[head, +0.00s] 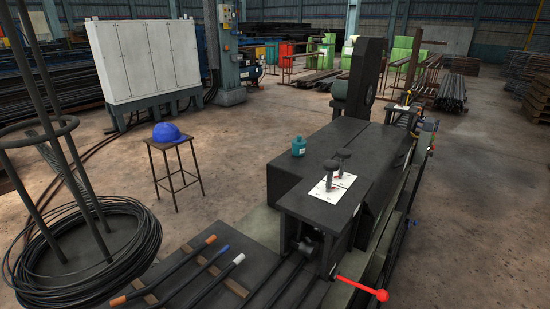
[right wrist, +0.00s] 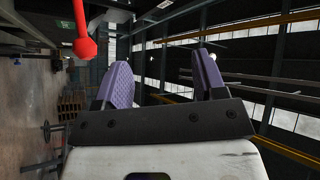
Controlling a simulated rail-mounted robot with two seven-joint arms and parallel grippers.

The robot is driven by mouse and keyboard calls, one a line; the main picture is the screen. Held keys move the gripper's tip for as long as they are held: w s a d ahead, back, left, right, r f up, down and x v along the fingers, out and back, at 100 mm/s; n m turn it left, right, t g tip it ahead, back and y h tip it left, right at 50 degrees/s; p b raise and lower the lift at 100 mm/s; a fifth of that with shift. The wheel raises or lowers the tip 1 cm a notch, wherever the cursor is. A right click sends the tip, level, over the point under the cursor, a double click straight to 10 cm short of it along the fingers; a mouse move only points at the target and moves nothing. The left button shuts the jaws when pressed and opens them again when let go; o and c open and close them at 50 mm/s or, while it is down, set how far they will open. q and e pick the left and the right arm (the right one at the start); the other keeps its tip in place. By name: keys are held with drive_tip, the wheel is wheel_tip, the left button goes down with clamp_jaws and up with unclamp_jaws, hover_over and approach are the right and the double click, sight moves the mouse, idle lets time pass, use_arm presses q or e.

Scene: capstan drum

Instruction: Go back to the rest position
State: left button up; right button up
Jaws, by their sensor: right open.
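My right gripper (right wrist: 161,64) shows in the right wrist view, its two purple-padded fingers apart with nothing between them. A red ball-ended lever (right wrist: 85,46) is at the upper left of that view, apart from the fingers. The same red lever (head: 362,288) sticks out from the front of the dark machine (head: 300,180) in the head view. Neither of my grippers shows in the head view, and my left gripper is in no view.
Two black-knobbed levers (head: 335,166) and a teal bottle (head: 299,146) are on the machine top. A blue hard hat (head: 166,134) sits on a stool (head: 178,165). A wire coil (head: 75,262) lies at lower left. Open floor (head: 470,200) is at right.

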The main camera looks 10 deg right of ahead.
drive_tip(key=s+a+r+n+g+y+p, duration=0.1)
drive_tip(key=s+a+r+n+g+p, duration=0.35)
drive_tip(key=r+p, duration=0.6)
drive_tip(key=s+a+r+n+g+p, duration=0.4)
drive_tip(key=r+p, duration=0.4)
drive_tip(key=p, duration=0.6)
use_arm(q)
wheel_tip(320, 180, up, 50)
drive_tip(key=p, duration=2.3)
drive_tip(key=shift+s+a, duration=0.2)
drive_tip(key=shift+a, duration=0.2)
use_arm(e)
drive_tip(key=s+r+n+g+h, duration=0.2)
drive_tip(key=s+r+g, duration=0.8)
drive_tip(key=s+r, duration=0.7)
wheel_tip(320, 180, up, 4)
drive_tip(key=shift+s+a+n, duration=0.2)
drive_tip(key=shift+a+n, duration=0.15)
drive_tip(key=shift+n, duration=0.4)
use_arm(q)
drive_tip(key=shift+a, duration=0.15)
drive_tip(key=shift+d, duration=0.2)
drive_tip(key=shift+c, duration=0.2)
